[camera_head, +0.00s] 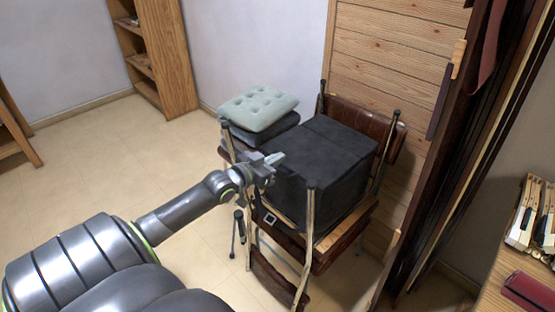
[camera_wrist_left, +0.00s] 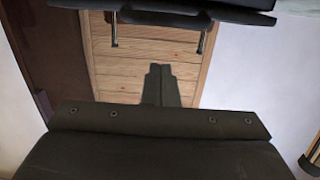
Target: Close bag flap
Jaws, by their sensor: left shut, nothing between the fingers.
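A black, boxy bag (camera_head: 325,165) sits on a chair; a seam line crosses its top. I cannot tell which part is its flap or how it lies. My left gripper (camera_head: 275,158) is at the bag's left upper edge, shut and empty; I cannot tell if it touches the bag. Its closed fingers (camera_wrist_left: 161,85) point up the middle of the left wrist view. My right gripper is in neither view.
The chair has metal posts (camera_head: 308,215) and a brown leather back (camera_head: 398,142). A pale green cushion (camera_head: 258,108) lies on a dark stack behind the bag. A wooden panel (camera_head: 395,50) stands behind. Floor on the left is clear.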

